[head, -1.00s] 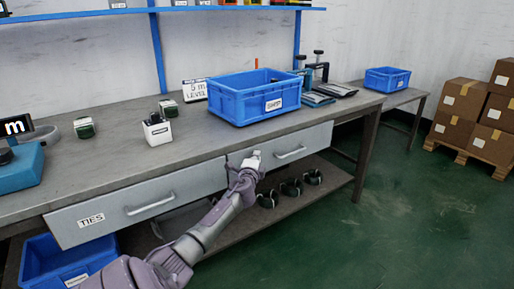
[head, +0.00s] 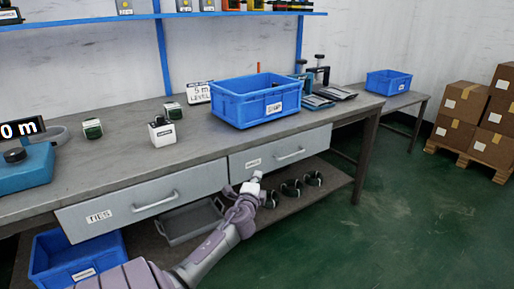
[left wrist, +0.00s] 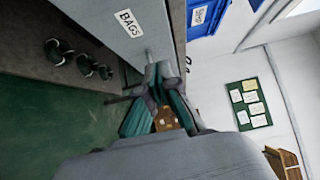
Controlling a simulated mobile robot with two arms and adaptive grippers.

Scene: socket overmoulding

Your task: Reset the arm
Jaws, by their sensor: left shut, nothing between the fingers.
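My left gripper (head: 257,175) is in front of the workbench, just below the lower edge of the right drawer (head: 262,159). It is shut and empty. In the left wrist view its dark fingers (left wrist: 160,75) are close together, beside the drawer front with the BAGS label (left wrist: 128,22). My purple and grey left arm reaches in from the bottom of the head view. The left drawer (head: 170,193), labelled TIES, looks closed, as does the right one. My right gripper is in neither view.
A blue bin (head: 245,110), a small white box (head: 162,132) and a teal device (head: 24,172) stand on the workbench (head: 190,155). The lower shelf holds a grey tray (head: 190,222) and several dark coiled items (head: 291,187). Green floor at right is clear; cartons (head: 460,110) stand beyond.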

